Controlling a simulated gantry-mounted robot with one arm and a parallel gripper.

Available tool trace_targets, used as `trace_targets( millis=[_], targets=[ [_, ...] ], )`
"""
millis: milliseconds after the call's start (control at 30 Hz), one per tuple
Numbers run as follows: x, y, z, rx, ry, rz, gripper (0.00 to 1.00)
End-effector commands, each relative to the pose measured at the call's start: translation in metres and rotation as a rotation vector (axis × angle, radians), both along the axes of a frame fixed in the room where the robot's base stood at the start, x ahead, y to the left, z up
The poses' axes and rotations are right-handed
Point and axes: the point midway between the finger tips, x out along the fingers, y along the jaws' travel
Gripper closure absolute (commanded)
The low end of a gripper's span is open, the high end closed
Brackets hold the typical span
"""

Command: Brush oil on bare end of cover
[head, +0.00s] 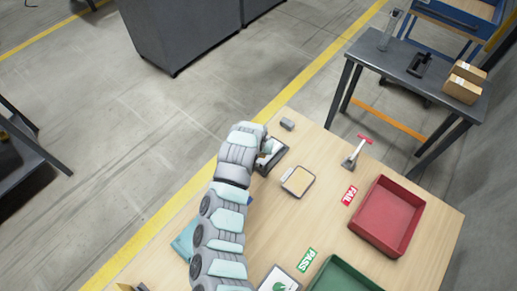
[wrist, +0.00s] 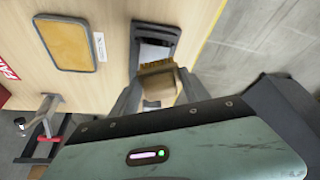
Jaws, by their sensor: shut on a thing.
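My gripper (wrist: 158,95) is shut on a tan-brown blocky piece (wrist: 158,70) with a pale part between the fingers. I cannot tell whether this is the brush or the cover. The piece is over or at the near end of a dark open-topped holder (wrist: 155,35) with a pale inside; contact is unclear. In the head view my gripper is at this holder (head: 272,158), partly hidden by my arm. A shallow dark-rimmed tray with a tan pad (wrist: 66,43) lies beside the holder; it also shows in the head view (head: 298,181).
A grey tool with a red crossbar (head: 357,150) stands farther right. A small grey block (head: 287,124) lies near the table's far edge. A red bin (head: 388,217), a green bin (head: 343,275) and FAIL (head: 349,195) and PASS (head: 306,260) labels are on the wooden table (head: 325,210).

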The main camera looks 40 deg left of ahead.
Motion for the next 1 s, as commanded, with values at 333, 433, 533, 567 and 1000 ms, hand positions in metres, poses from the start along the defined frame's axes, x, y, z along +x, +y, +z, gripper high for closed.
trace_targets(
  millis=[333, 433, 533, 567, 1000],
  targets=[
    [0.002, -0.002, 0.028, 0.002, -0.002, -0.004, 0.78],
    [0.002, -0.002, 0.027, 0.001, -0.001, -0.004, 0.78],
    [0.002, -0.002, 0.027, 0.001, -0.001, -0.004, 0.78],
    [0.002, -0.002, 0.027, 0.001, -0.001, -0.004, 0.78],
    [0.002, -0.002, 0.027, 0.001, -0.001, -0.004, 0.78]
  ],
)
